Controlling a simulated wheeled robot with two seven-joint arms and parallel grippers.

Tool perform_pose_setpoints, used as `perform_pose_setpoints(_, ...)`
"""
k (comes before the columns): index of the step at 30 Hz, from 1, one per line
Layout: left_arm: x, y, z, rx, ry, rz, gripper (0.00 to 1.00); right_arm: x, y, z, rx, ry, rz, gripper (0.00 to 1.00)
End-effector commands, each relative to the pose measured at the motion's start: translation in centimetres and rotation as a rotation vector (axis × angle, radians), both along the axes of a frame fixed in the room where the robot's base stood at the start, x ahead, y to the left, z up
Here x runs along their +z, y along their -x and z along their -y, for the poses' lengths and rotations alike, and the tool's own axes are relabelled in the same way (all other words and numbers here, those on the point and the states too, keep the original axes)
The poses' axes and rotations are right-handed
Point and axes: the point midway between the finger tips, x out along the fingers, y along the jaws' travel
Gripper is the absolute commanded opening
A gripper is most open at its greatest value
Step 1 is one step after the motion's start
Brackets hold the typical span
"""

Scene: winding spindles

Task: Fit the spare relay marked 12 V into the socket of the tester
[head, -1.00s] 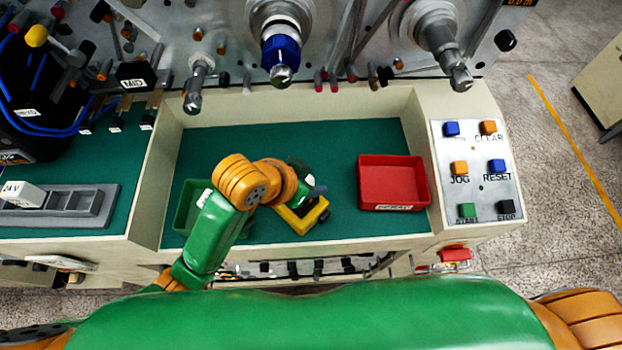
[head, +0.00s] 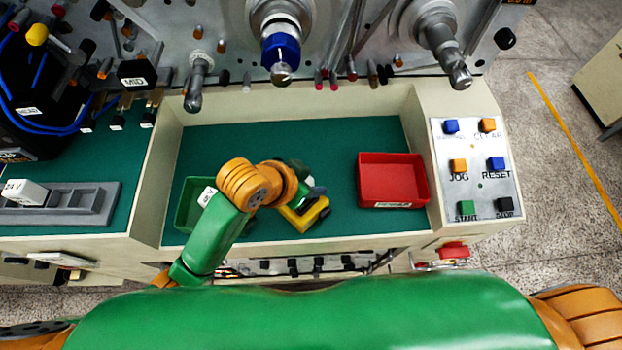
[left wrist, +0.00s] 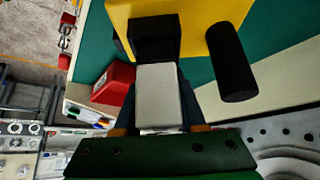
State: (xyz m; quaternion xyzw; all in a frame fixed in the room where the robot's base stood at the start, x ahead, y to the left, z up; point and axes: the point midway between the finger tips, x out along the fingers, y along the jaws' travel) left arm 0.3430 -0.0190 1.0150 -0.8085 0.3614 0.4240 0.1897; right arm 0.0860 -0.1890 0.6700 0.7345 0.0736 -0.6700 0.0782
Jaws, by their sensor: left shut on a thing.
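The tester is a yellow block (head: 306,217) on the green bench floor in front of me; it also shows at the top of the left wrist view (left wrist: 195,14). It carries a black square block (left wrist: 153,36), which looks like the socket, and a black round post (left wrist: 232,65). My left gripper (head: 307,189) is above the tester, shut on a pale grey relay (left wrist: 158,92). In the left wrist view the relay's end lies close against the black block; I cannot tell whether it is inside. No marking shows on the relay. My right gripper is out of view.
A red bin (head: 392,181) stands right of the tester, and a green bin (head: 190,207) to the left, partly behind my arm. A grey rack (head: 90,203) at far left holds a white relay marked 24 V (head: 24,191). Spindles (head: 280,55) overhang the back; a button panel (head: 478,170) is right.

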Motion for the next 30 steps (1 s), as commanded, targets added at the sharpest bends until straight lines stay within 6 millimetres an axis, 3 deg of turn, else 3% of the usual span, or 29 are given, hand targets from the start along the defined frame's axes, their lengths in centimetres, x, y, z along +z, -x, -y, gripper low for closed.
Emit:
perform_pose_setpoints(8, -0.8, 0.0, 0.0, 0.000, 0.000, 0.000, 0.00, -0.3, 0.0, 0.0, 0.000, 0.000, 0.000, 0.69)
perform_pose_setpoints(9, -0.7, 0.0, 0.0, 0.000, 0.000, 0.000, 0.48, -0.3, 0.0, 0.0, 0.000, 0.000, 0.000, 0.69)
perform_pose_setpoints(12, -0.7, 0.0, 0.0, -0.001, -0.001, -0.002, 0.74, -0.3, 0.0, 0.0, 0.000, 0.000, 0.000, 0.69)
perform_pose_setpoints(22, -0.5, 0.1, -0.1, 0.000, 0.000, 0.000, 0.74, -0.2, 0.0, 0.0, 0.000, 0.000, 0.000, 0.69)
perform_pose_setpoints(30, 4.0, 2.1, -2.4, -0.001, 0.000, 0.003, 0.74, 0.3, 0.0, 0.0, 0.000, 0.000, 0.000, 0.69)
